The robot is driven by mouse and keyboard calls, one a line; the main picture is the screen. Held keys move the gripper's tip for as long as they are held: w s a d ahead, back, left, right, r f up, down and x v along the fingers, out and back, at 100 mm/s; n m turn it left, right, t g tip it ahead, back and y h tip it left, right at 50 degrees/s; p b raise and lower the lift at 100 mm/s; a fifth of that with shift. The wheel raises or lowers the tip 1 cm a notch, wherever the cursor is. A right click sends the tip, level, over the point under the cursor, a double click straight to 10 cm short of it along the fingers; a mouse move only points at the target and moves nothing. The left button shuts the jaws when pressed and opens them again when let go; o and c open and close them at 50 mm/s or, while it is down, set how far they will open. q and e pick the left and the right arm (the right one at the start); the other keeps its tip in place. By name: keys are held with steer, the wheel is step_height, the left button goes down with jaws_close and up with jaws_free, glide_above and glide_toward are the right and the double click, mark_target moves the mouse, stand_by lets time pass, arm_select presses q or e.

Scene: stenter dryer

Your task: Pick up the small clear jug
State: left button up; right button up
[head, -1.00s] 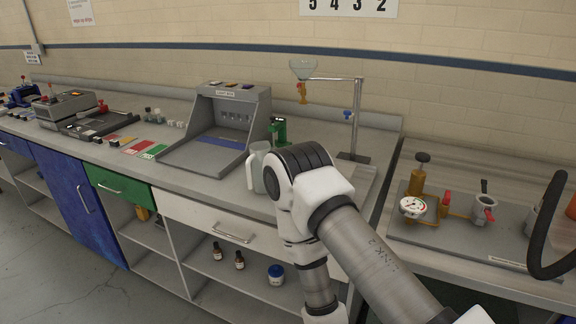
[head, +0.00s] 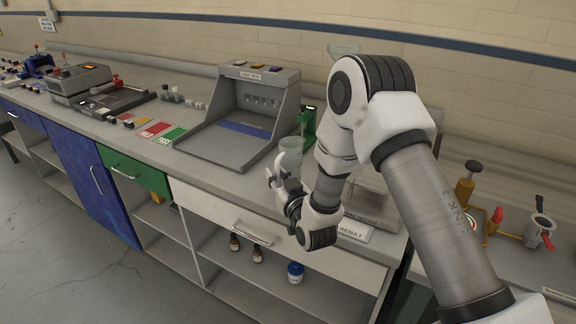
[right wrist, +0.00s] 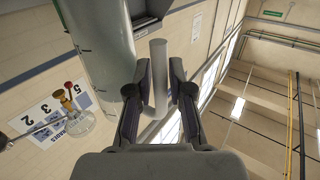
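The small clear jug (head: 291,149) stands on the bench beside the light box, partly hidden by my right gripper and arm. My right gripper (head: 276,174) is at the jug's handle side. In the right wrist view the jug's body (right wrist: 100,40) fills the upper left, and its handle (right wrist: 158,75) lies between the two fingertips of my right gripper (right wrist: 160,85). The fingers stand apart, one on each side of the handle, and do not look closed on it. My left gripper is not in view.
The grey light box (head: 245,115) stands left of the jug. A green stand (head: 309,125) is just behind it. A tester with a result label (head: 352,229) lies right of my gripper. The bench front edge is close below.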

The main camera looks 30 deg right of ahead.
mark_target(278, 166)
steer(key=shift+s, duration=0.15)
steer(key=shift+c, duration=0.3)
jaws_close()
steer(key=shift+r, duration=0.1)
steer(key=shift+r+p, duration=0.4)
steer(key=shift+r, duration=0.1)
step_height(278, 166, up, 2)
steer(key=shift+r+p, duration=0.1)
steer(key=shift+p, duration=0.6)
steer(key=s+a+r+p, duration=0.1)
steer(key=s+a+p, duration=0.9)
steer(key=a+p, duration=0.1)
steer(key=shift+a+r, duration=0.35)
steer(key=shift+a, duration=0.45)
